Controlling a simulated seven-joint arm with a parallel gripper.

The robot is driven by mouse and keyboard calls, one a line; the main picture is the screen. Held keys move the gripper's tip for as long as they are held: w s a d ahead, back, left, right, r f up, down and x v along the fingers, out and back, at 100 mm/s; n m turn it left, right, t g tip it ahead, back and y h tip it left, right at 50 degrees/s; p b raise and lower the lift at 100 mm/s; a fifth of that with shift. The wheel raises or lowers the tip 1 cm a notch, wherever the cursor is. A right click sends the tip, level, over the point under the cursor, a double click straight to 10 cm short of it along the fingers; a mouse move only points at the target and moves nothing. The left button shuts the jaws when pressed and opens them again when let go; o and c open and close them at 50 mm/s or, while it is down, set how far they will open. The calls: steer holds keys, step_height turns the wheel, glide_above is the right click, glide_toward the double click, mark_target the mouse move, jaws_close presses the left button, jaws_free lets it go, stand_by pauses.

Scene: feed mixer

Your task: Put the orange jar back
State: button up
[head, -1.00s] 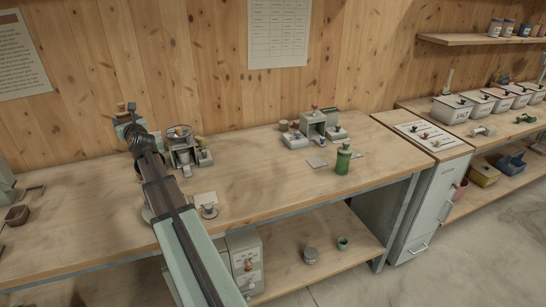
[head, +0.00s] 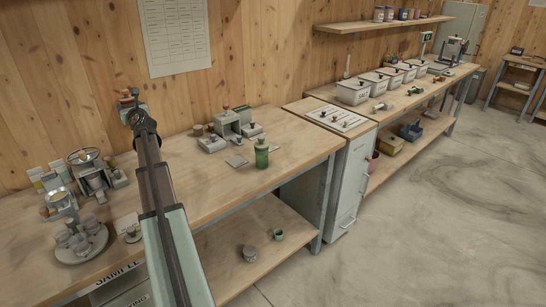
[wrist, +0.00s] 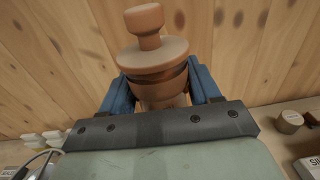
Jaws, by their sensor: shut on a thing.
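The orange jar (wrist: 152,58), an orange-brown piece with a wide lid and a round knob, is in my gripper (wrist: 162,90) in the wrist view. The two blue fingers are shut on it from both sides below the lid. Its lower part is hidden behind the gripper body. In the head view my gripper (head: 130,104) is raised over the back of the bench near the wood wall. The jar shows there as a small brownish shape (head: 130,92) at its top.
A wall shelf (head: 370,25) at the right holds several small jars (head: 390,13). White lidded bins (head: 354,91) stand on the counter below it. A green bottle (head: 262,154) and grey boxes (head: 229,122) are on the bench (head: 205,178). A carousel of cups (head: 81,243) stands at left.

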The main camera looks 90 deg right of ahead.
steer(key=s+d+f+m+g+h, duration=0.1)
steer(key=s+d, duration=0.3)
steer(key=s, duration=0.5)
steer(key=s+d+f+g, duration=0.1)
steer(key=s+d, duration=0.4)
steer(key=s, duration=0.5)
steer(key=s+d+f+m+h, duration=0.1)
steer(key=s+d, duration=0.3)
steer(key=s, duration=0.5)
steer(key=s+a+f, duration=0.2)
steer(key=s+f, duration=0.1)
steer(key=s, duration=1.1)
steer(key=s+a+f, duration=0.2)
steer(key=s+f, duration=0.1)
steer(key=s, duration=1.1)
steer(key=shift+g, duration=0.3)
steer(key=shift+f, duration=4.6)
steer(key=o, duration=1)
steer(key=shift+f, duration=0.1)
